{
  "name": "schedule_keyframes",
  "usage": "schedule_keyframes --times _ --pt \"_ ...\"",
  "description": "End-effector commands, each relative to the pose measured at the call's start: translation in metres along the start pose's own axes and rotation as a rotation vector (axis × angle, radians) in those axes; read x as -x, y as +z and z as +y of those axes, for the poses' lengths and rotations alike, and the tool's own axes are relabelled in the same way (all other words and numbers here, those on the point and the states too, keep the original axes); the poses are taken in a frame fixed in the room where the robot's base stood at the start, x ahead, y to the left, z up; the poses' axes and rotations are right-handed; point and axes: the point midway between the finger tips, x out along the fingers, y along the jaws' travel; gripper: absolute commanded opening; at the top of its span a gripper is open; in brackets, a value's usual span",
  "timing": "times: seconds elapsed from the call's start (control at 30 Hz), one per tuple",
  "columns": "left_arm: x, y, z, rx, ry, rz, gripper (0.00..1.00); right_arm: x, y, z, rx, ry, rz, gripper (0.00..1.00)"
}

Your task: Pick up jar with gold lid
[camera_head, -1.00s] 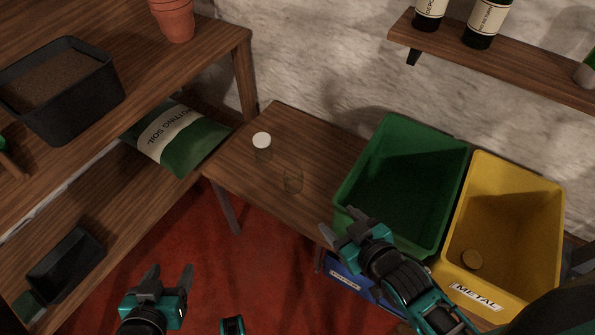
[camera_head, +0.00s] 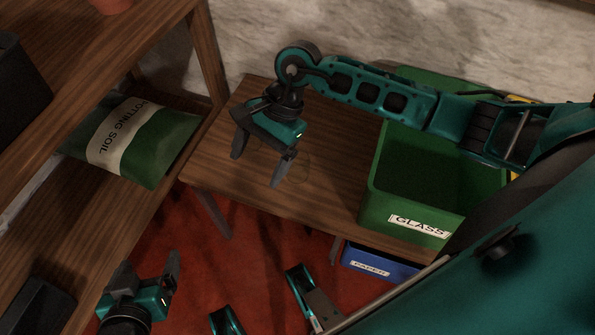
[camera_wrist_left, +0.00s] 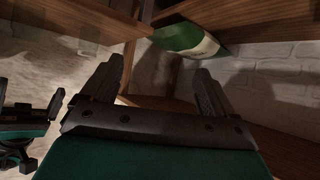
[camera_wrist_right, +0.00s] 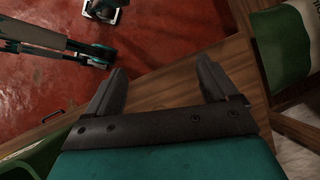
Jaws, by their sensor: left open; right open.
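The small jar with a pale lid, seen earlier on the wooden table (camera_head: 335,190), does not show now; my right gripper and wrist cover that part of the table. My left gripper (camera_head: 144,264) is open and empty at the lower left, away from the table.
A green bin labelled GLASS (camera_head: 375,200) stands at the table's right, with a blue PAPER bin (camera_head: 380,264) below. Wooden shelving (camera_head: 95,75) with a potting soil bag (camera_head: 160,140) is on the left. Red floor (camera_head: 245,265) lies in front.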

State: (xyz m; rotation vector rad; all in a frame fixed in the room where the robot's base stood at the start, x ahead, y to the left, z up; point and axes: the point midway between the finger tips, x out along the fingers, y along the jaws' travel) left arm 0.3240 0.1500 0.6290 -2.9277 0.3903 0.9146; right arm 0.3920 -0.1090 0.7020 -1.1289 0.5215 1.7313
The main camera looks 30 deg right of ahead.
Motion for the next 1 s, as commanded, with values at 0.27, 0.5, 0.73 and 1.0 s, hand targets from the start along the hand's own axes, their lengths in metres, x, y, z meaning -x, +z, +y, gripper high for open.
schedule_keyframes --times 0.27,0.5,0.73,1.0 --pt "-0.012 0.003 -0.001 -0.001 0.003 0.018 0.88 0.042 -0.098 0.009 0.21 0.187 0.447 0.87" --pt "-0.018 0.007 0.0 -0.001 0.006 0.019 0.88 0.02 -0.12 0.016 0.223 0.214 0.482 0.87" --pt "-0.021 0.012 0.002 0.001 0.013 0.011 0.88 -0.012 -0.137 0.02 0.222 0.209 0.481 0.87" --pt "-0.024 0.015 0.005 0.007 0.019 0.015 0.88 -0.035 -0.148 0.023 0.221 0.209 0.479 0.87"
